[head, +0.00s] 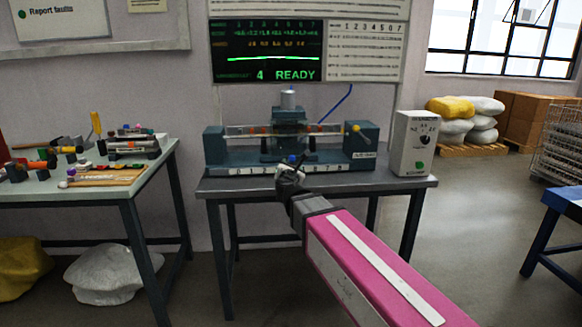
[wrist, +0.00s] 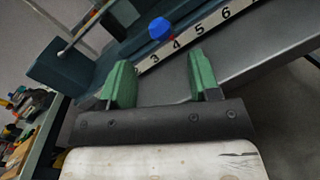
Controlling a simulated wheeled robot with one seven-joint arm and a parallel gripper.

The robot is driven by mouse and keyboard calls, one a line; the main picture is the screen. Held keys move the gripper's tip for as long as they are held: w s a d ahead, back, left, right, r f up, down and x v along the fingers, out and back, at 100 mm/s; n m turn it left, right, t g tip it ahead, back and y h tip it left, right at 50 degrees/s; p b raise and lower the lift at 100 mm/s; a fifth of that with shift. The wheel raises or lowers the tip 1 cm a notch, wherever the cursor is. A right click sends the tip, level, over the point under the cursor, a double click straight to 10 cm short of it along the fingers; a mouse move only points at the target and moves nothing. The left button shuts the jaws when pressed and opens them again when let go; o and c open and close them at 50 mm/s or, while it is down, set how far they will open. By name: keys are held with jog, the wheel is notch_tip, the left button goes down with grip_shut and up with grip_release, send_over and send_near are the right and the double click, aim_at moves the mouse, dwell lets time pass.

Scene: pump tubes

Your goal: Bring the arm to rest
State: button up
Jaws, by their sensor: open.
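My gripper (head: 291,166) reaches forward at the front edge of the pump bench in the head view. In the wrist view its two green fingers (wrist: 161,78) stand wide apart with nothing between them. A blue knob (wrist: 160,28) lies just beyond the fingers, apart from them, beside the numbered strip (wrist: 198,29). The pump rig (head: 225,156) stands on the bench, with a clear horizontal tube section and a yellow-ended rod at its right. My arm hides part of the bench front.
The grey bench (head: 405,184) holds a white control box (head: 413,143) at its right end. A screen (head: 267,52) above reads "4 READY". A side table (head: 120,186) with loose parts stands left. A blue table (head: 562,200) stands right. Open floor lies between the benches on the right.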

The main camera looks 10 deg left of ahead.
jog(key=s+d+f+m+g+h, duration=0.1)
jog(key=d+f+m+g+h, duration=0.25)
jog(key=d+f+m, duration=0.6)
jog(key=d+f+m+g+h, duration=0.35)
jog(key=d+f+m, duration=0.35)
jog(key=d, duration=0.6)
jog(key=s+d+f+m+g+y, duration=0.2)
jog(key=s+d+f+m+g, duration=0.3)
jog(key=s+f+m, duration=0.3)
jog(key=s+d+f+m+g+y, duration=0.3)
jog(key=s+d+f+m+g, duration=0.2)
jog(key=s+f+m+g, duration=0.1)
notch_tip(320, 180, down, 3)
jog(key=shift+s+r+m, duration=0.1)
jog(key=shift+s+m, duration=0.75)
jog(key=shift+s, duration=0.2)
